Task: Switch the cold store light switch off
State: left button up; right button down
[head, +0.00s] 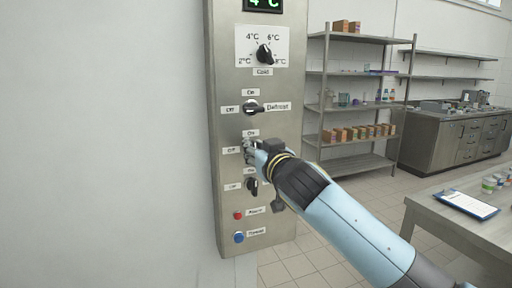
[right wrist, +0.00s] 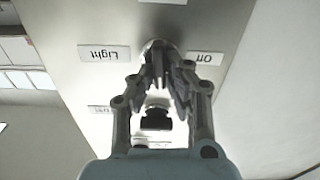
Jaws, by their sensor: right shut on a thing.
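The light switch is a rotary knob (right wrist: 155,46) on a tall metal control panel (head: 228,80). In the right wrist view, which shows the panel upside down, it sits between a "Light" label (right wrist: 104,54) and an "Off" label (right wrist: 205,58). My right gripper (head: 249,149) covers it in the head view. In the right wrist view the fingers (right wrist: 168,72) are closed together at the knob, shut on it. Which way the knob points is hidden by the fingers. My left gripper is not in view.
A defrost knob (head: 252,107) and a cold dial (head: 264,54) are above the gripper. Another black knob (head: 252,186), a red button (head: 237,216) and a blue button (head: 239,237) are below. Shelves (head: 360,74) and a table (head: 450,212) stand to the right.

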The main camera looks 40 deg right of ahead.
jog(key=shift+w+a+f+n+p, duration=0.15)
jog(key=shift+n+p, duration=0.65)
jog(key=shift+n, duration=2)
jog(key=shift+s+a+f+n+p, duration=0.2)
jog(key=shift+n+p, duration=0.6)
jog(key=shift+n, duration=2)
jog(key=shift+w+a+f+n+p, duration=0.25)
jog(key=shift+n+p, duration=0.55)
jog(key=shift+n, duration=2)
jog(key=shift+s+d+f, duration=0.1)
jog(key=c, duration=1.4)
grip_release()
jog(key=shift+o, duration=0.2)
jog(key=v, duration=1.2)
